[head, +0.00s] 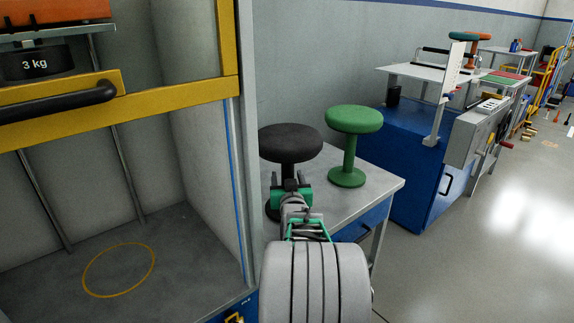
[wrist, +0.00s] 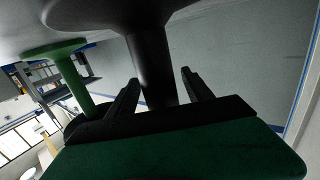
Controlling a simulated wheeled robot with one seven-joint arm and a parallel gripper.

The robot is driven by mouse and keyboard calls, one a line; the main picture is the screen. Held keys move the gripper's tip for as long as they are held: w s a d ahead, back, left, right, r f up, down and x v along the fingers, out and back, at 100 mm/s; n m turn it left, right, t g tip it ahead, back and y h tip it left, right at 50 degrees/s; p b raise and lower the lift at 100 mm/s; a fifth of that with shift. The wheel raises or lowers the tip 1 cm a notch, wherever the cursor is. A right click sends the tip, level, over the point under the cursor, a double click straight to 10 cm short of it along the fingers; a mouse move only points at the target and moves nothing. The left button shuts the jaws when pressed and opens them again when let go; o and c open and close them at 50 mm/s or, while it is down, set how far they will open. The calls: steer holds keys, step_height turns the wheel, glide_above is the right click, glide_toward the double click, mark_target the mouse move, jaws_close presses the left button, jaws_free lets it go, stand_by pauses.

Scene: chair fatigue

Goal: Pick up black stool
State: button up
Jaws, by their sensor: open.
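The black stool (head: 290,141) stands upright on a grey table beside the cabinet, its round seat on top. My gripper (head: 290,186) is in front of its stem, below the seat, and hides part of the stem and base. In the wrist view the black stem (wrist: 151,58) shows between the two open fingers of my gripper (wrist: 160,78). I cannot tell how deep the stem sits between them; no grip is visible. A green stool (head: 353,121) stands to the right, and it also shows at the left in the wrist view (wrist: 65,56).
A cabinet with a yellow frame (head: 228,50) stands close on the left, with a yellow ring (head: 119,270) marked on its floor. The grey table (head: 376,187) has bare room at its right front. A blue cabinet (head: 422,150) stands beyond it.

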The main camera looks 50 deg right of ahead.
steer(key=shift+w+d, duration=0.15)
steer(key=shift+w, duration=0.1)
jaws_close()
stand_by(0.4)
stand_by(0.8)
steer(key=shift+r, duration=0.4)
